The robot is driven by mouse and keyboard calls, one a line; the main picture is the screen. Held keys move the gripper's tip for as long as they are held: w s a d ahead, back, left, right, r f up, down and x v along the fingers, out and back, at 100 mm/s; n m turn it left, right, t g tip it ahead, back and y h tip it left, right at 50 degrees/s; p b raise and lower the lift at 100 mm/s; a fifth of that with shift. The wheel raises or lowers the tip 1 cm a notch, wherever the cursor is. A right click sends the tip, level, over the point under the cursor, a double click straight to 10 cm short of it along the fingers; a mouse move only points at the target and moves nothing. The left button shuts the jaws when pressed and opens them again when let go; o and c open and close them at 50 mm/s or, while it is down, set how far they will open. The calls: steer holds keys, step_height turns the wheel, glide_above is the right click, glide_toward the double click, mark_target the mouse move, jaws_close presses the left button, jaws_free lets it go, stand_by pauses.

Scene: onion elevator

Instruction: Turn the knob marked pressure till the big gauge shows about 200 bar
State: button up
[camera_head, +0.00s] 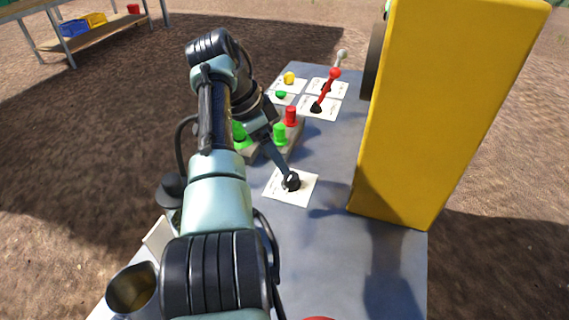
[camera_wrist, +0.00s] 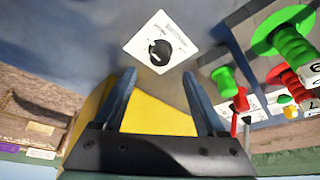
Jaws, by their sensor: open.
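A black knob (camera_head: 291,182) stands on a white label plate (camera_head: 298,195) on the grey table. In the wrist view the knob (camera_wrist: 160,51) and its plate (camera_wrist: 146,39) lie just beyond my fingertips; the label print is too small to read. My gripper (camera_wrist: 158,74) is open and empty, its fingers apart. In the head view my gripper (camera_head: 284,171) is close to the knob, and I cannot tell if it touches. A dark round thing (camera_head: 374,58) sits edge-on at the yellow box's left side, perhaps the big gauge; no dial face or reading shows.
A tall yellow box (camera_head: 440,110) stands right of the knob. Green buttons (camera_head: 280,134) and a red button (camera_head: 291,116) are behind it. A red lever (camera_head: 329,88) and small yellow (camera_head: 289,77) and green (camera_head: 281,94) knobs are farther back. A metal cup (camera_head: 130,287) is front left.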

steer(key=v, duration=0.5)
stand_by(0.3)
steer(key=w+d+r+n+t+y, duration=0.1)
steer(key=w+r+n+t, duration=0.2)
steer(key=w+r+t, duration=0.35)
step_height(320, 180, up, 9)
steer(key=d+n+t+y, duration=0.1)
steer(key=n+t+y, duration=0.15)
steer(key=t, duration=0.35)
steer(key=s+d+r+n+t, duration=0.2)
steer(key=s+r+n+t, duration=0.35)
steer(key=s+r, duration=0.7)
steer(key=s+d+r+n+t, duration=0.1)
steer(key=s+r+n+t, duration=0.2)
steer(key=s+r+t, duration=0.95)
steer(key=s+r+g+p, duration=0.3)
steer(key=r+g+p, duration=0.1)
steer(key=r+p, duration=0.8)
steer(key=p, duration=0.3)
steer(key=shift+s+r+g, duration=0.25)
steer(key=shift+r+g, duration=0.1)
